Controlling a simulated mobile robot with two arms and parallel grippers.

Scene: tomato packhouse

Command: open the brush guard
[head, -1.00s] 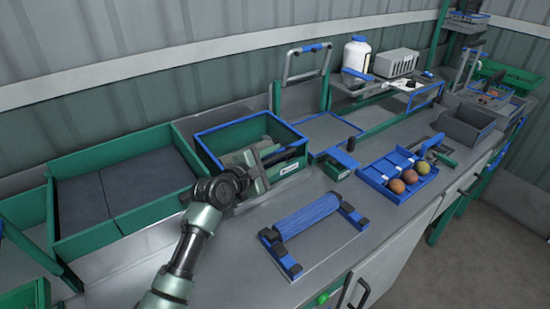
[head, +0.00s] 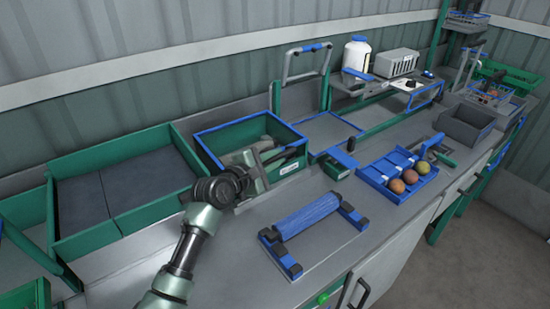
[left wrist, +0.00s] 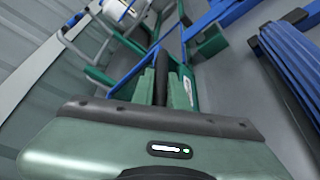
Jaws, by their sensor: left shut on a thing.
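A blue ribbed brush roller (head: 307,215) lies between two blue-and-black end brackets on the bench. It also shows at the right of the left wrist view (left wrist: 292,65). I cannot single out its guard with certainty. A grey hoop with a blue grip (head: 311,48) stands upright behind the bench. My left gripper (head: 262,172) is at the front of a green crate with a blue rim (head: 222,128), left of the roller. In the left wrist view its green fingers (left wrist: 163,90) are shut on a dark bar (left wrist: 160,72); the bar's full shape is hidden. My right gripper is out of view.
A blue tray (head: 372,180) with several tomatoes lies right of the roller. A large green bin (head: 85,157) stands at the left. A white bottle (head: 356,53) and a grey box (head: 396,62) stand on the back shelf. Bare bench lies around the roller.

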